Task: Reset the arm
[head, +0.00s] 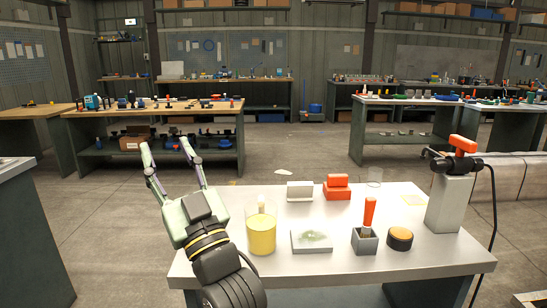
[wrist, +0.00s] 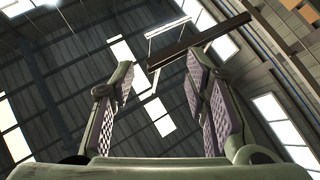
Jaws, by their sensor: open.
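My gripper (head: 166,146) is raised above the left end of the pale work table (head: 290,220) in the head view. Its two fingers point up and stand apart, with nothing between them. In the wrist view my gripper (wrist: 160,85) also shows open and empty, facing the roof beams and skylights. My arm's dark lower links come up at the table's near left edge.

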